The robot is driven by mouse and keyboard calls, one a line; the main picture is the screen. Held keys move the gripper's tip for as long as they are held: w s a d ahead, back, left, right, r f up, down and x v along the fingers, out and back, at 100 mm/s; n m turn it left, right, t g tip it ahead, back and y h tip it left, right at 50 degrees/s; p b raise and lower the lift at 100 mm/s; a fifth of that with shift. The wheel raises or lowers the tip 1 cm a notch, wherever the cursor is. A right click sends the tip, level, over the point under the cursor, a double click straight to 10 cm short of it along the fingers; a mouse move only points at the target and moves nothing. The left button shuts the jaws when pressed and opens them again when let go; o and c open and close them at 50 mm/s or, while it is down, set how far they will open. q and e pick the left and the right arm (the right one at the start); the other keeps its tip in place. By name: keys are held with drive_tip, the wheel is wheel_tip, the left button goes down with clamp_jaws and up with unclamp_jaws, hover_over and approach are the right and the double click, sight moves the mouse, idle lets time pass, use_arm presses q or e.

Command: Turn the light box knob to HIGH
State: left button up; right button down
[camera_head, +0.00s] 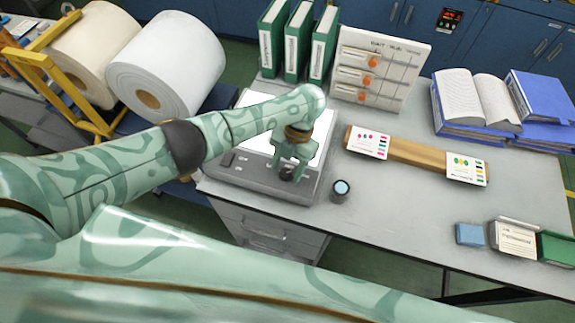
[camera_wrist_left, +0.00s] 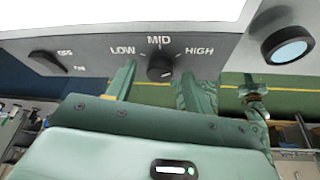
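The light box (camera_head: 265,184) lies on the grey table with its white panel lit. Its dark round knob (camera_head: 287,174) is on the front strip, below my left gripper (camera_head: 291,160). In the left wrist view, the knob (camera_wrist_left: 160,68) sits under the MID label, with LOW to its left and HIGH to its right. Its pointer appears to face MID, but the mark is hard to make out. The left gripper (camera_wrist_left: 160,88) is open, with one finger on each side of the knob and gaps visible between.
A rocker switch (camera_wrist_left: 48,62) marked OFF is left of the knob. A small dark cylinder with a pale blue top (camera_head: 340,190) stands right of the light box. Green binders (camera_head: 298,42), a board with orange knobs (camera_head: 380,65) and a wooden strip with cards (camera_head: 415,153) are behind.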

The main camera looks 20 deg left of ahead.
use_arm(q)
drive_tip(key=p+v, duration=0.4)
drive_tip(key=v, duration=1.2)
drive_tip(key=shift+w+r, duration=0.1)
